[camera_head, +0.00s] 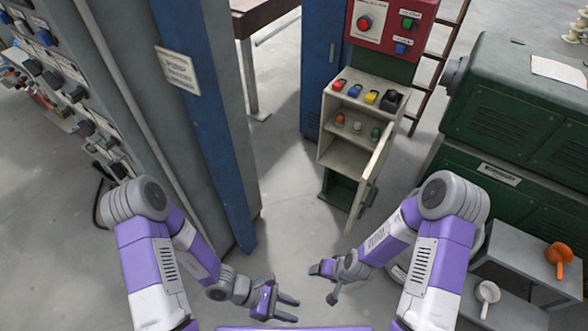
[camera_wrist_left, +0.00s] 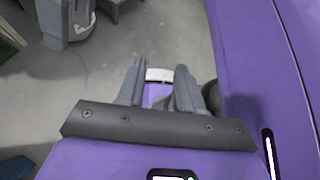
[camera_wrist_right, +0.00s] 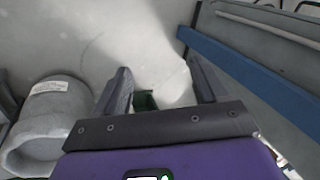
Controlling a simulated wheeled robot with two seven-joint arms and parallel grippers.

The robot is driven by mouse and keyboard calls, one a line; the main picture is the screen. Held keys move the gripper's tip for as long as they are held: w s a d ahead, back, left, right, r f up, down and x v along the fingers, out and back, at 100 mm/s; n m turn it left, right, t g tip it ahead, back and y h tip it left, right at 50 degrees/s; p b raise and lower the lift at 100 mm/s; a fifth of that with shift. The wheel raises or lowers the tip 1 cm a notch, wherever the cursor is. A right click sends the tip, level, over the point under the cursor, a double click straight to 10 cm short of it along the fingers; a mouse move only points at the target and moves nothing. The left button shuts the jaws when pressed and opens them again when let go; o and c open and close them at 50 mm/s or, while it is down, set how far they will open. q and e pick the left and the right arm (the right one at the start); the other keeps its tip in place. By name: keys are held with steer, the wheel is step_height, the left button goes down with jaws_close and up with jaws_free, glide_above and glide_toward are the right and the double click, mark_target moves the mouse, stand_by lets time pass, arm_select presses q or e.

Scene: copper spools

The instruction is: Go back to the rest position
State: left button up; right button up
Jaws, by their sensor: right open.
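My left gripper (camera_head: 290,308) is low in the middle of the head view, over bare floor, with its two fingers apart. In the left wrist view its fingers (camera_wrist_left: 158,78) stand apart; no held object shows between them, only floor and purple and pale robot parts beyond. My right gripper (camera_head: 331,285) is just right of the left one, pointing inward and partly hidden by its own wrist. In the right wrist view its fingers (camera_wrist_right: 162,82) are wide apart and empty, with floor and a green object beyond. Both forearms are bent inward, low in front of my body.
A control stand (camera_head: 349,93) with colored buttons and an open door is ahead. A green machine (camera_head: 513,112) is at right, above a grey shelf unit (camera_head: 517,259) with an orange scoop-like item (camera_head: 558,255) and a white one (camera_head: 488,291). A blue-edged cabinet (camera_head: 196,115) is left.

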arm_select(q)
steer(key=s+a+f+m+g+y+b, duration=0.25)
steer(key=a+f+m+y, duration=0.25)
steer(key=f+m, duration=0.25)
steer(key=w+a+f+m+t+y+b, duration=0.2)
steer(key=w+a+f+m+t, duration=0.1)
steer(key=w+f+m+t, duration=0.2)
steer(key=w+m, duration=0.2)
steer(key=w, duration=0.1)
steer(key=shift+a+m+t+b, duration=0.2)
steer(key=shift+m+t+b, duration=0.15)
steer(key=shift+b, duration=0.05)
arm_select(e)
steer(key=s+f+g, duration=0.1)
steer(key=s+f, duration=0.5)
steer(key=shift+s+f+g, duration=0.15)
steer(key=shift+g, duration=0.15)
